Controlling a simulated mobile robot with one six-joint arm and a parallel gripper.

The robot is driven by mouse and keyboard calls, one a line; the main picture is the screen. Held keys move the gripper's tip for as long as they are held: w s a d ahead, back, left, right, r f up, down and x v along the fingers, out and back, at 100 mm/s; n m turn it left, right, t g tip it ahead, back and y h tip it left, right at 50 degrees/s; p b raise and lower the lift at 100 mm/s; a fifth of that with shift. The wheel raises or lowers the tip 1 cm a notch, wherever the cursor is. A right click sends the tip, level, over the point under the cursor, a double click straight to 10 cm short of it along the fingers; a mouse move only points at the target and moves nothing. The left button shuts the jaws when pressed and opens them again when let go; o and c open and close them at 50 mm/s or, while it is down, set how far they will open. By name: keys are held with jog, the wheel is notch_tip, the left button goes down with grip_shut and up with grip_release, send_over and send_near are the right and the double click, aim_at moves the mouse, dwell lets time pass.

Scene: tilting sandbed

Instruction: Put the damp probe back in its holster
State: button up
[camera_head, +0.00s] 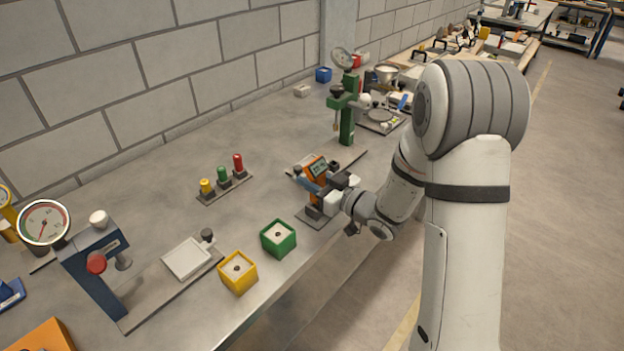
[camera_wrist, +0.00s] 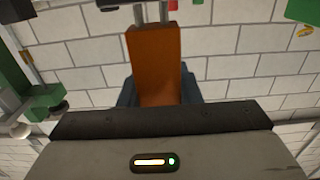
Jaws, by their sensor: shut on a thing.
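The damp probe (camera_head: 316,167) is an orange body with a dark face and a greenish display, in the middle of the head view. My gripper (camera_head: 321,185) is shut on it near the bench's front edge. In the wrist view the probe's orange body (camera_wrist: 155,62) stands out beyond my gripper, with two metal pins at its far end. Blue parts show on both sides of it. Below my gripper is a small stand with a grey base (camera_head: 314,218), perhaps the holster. My gripper hides much of it, and I cannot tell whether the probe touches it.
Green (camera_head: 278,238) and yellow (camera_head: 238,271) boxes stand left of the stand. A green press (camera_head: 348,110) stands behind the probe. A rack of coloured knobs (camera_head: 223,176) and a blue press (camera_head: 93,265) are farther left. Bare bench lies between.

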jog(key=shift+f+b, duration=0.65)
jog(key=o, duration=0.9)
jog(key=shift+o, duration=0.2)
jog(key=b+v, duration=0.1)
jog(key=v, duration=0.7)
jog(key=shift+a, duration=0.1)
jog(key=shift+w, duration=0.1)
